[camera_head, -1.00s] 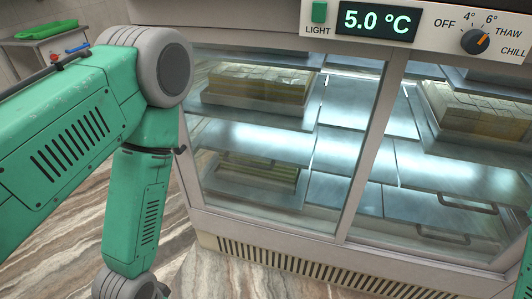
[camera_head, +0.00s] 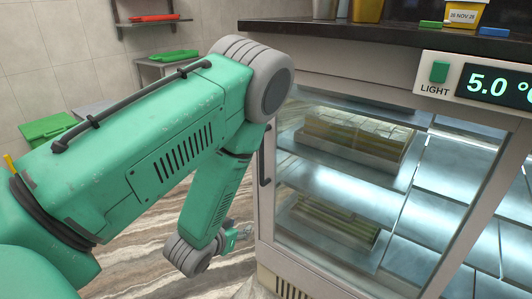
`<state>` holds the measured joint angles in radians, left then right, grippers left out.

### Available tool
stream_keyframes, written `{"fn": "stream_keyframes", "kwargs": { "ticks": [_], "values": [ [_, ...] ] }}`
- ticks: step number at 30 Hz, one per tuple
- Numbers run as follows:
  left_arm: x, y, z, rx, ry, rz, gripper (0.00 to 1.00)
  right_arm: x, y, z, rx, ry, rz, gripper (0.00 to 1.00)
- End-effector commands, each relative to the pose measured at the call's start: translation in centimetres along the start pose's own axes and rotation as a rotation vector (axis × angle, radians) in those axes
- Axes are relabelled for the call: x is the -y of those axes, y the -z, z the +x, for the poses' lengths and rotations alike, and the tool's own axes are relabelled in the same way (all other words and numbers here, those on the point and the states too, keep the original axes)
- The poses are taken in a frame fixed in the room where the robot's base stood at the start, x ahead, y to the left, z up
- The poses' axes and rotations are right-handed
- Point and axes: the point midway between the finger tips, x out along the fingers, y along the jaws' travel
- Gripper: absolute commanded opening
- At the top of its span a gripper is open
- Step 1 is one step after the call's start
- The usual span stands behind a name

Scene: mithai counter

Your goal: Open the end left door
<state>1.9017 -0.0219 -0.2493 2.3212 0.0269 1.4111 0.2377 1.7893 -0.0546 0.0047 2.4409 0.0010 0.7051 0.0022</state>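The glass display counter (camera_head: 345,236) fills the right of the view. Its left end is seen almost edge-on, and a dark upright handle (camera_head: 264,165) stands out from it. The end left door's own face is largely hidden by this angle, and I see no gap at its edge. My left arm reaches in from the left and bends down beside that end. My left gripper (camera_head: 240,233) shows only in small part past the wrist, low and left of the counter, below the handle and apart from it. Its fingers cannot be made out. My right gripper is out of view.
Trays of sweets (camera_head: 354,135) sit on shelves behind the front glass. A control panel (camera_head: 478,83) reads 5.0. Tubs stand on the dark countertop (camera_head: 400,32). A green bin (camera_head: 48,128) and side table (camera_head: 165,69) are at the back left. Striped floor left of the counter is clear.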

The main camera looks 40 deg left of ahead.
Motion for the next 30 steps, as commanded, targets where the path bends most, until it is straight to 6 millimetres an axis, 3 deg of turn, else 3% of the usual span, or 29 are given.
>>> {"fn": "stream_keyframes", "kwargs": {
  "ticks": [1,3,7,14,30],
  "values": [
    [1.2,3.7,0.6,-0.137,0.004,-0.015,0.36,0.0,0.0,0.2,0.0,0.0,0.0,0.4],
    [2.3,7.9,0.7,-0.297,-0.002,-0.031,0.36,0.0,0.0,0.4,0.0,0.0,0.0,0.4],
    [3.6,12.8,-0.1,-0.487,-0.02,-0.043,0.36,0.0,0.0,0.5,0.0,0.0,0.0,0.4],
    [3.9,15.1,0.6,-0.553,-0.032,-0.044,0.36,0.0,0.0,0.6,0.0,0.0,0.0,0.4],
    [3.6,20.4,9.5,-0.55,-0.031,-0.044,0.36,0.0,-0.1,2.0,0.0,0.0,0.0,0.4]
  ]
}}
